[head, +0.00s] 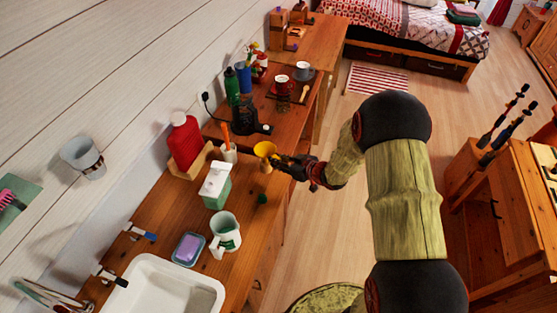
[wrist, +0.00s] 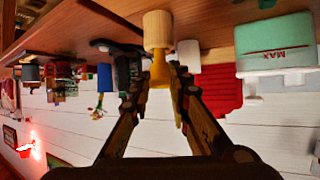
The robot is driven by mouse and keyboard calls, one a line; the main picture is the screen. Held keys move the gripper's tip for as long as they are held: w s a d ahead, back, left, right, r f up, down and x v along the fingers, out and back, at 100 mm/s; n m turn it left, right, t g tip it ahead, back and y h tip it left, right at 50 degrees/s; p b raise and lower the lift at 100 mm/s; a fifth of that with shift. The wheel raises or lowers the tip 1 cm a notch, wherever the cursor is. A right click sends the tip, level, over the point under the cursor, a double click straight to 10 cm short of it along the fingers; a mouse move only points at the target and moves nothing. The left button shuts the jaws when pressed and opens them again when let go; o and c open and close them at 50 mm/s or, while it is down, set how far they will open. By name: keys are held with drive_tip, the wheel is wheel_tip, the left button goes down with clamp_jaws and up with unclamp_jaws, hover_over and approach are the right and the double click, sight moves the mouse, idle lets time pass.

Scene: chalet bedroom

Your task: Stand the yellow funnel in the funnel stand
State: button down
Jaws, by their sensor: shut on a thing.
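The yellow funnel (head: 265,149) is upright above the wooden counter in the head view, its wide mouth facing up. My gripper (head: 277,160) reaches it from the right and is shut on it. The funnel stand, a pale wooden cylinder (head: 265,168), is directly beneath the funnel. The wrist view is upside down; there the stand (wrist: 157,30) is on the counter and the yellow funnel (wrist: 160,70) lies between my fingertips (wrist: 160,78). The funnel's narrow part meets the stand's top. How deep the spout sits is hidden.
A white-and-green box (head: 215,187), a white cup with an orange brush (head: 229,153), and a red bottle (head: 185,142) are left of the funnel. A dark appliance (head: 245,115) is behind it. A small dark green object (head: 262,199) lies in front. A mug (head: 225,232) stands nearer the sink.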

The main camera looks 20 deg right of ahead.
drive_tip(key=shift+f+b, duration=0.8)
drive_tip(key=shift+f, duration=0.55)
drive_tip(key=c, duration=1.6)
unclamp_jaws()
drive_tip(key=v, duration=1.2)
